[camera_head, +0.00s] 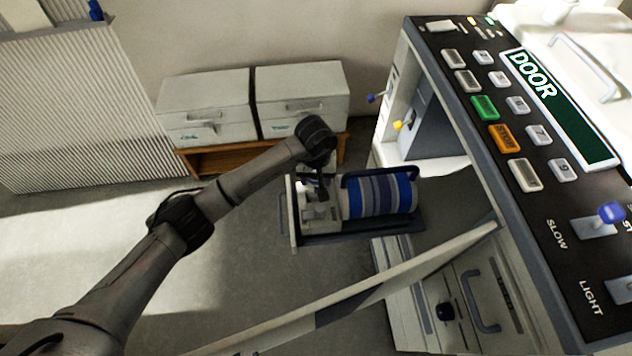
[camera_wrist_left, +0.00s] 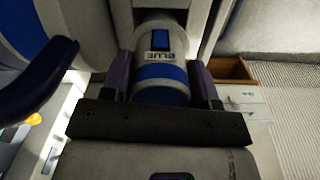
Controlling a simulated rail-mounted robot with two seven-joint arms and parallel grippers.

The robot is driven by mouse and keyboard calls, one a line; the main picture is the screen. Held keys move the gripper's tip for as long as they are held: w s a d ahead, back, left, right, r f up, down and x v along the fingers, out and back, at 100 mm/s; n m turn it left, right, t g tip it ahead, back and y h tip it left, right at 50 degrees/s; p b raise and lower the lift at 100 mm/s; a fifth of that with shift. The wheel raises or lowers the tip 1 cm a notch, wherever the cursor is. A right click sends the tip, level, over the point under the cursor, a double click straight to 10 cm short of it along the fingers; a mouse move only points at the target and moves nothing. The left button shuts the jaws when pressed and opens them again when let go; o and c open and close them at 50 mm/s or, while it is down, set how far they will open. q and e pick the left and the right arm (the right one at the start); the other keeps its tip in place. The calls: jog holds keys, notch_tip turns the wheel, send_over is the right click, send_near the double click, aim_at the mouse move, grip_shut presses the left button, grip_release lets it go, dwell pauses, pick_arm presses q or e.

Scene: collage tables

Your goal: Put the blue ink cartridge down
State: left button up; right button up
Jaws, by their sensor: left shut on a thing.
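The blue ink cartridge (camera_wrist_left: 160,70) is a white cylinder with blue bands and a "BLUE" label. My left gripper (camera_wrist_left: 162,85) is shut on it, with one dark finger on each side. In the head view, my left gripper (camera_head: 319,184) points down over the left end of a pulled-out tray (camera_head: 360,238), beside a large blue-striped drum (camera_head: 378,195). The arm largely hides the cartridge there. I cannot tell whether its lower end touches the tray. My right gripper is not in view.
The copier's button panel (camera_head: 515,150) and open front stand on the right. An open white panel (camera_head: 400,275) slants below the tray. Two white boxes (camera_head: 205,105) sit on a low wooden shelf (camera_head: 225,160) behind. Open floor (camera_head: 60,240) lies at left.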

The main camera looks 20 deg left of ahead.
pick_arm(q)
notch_tip(320, 180, down, 2)
jog(key=shift+s+f, duration=0.1)
jog(key=shift+b, duration=0.3)
jog(key=shift+f, duration=0.2)
jog(key=o, duration=1)
jog(key=shift+r, duration=0.1)
jog(key=shift+r, duration=0.2)
notch_tip(320, 180, up, 12)
jog(key=p, duration=0.5)
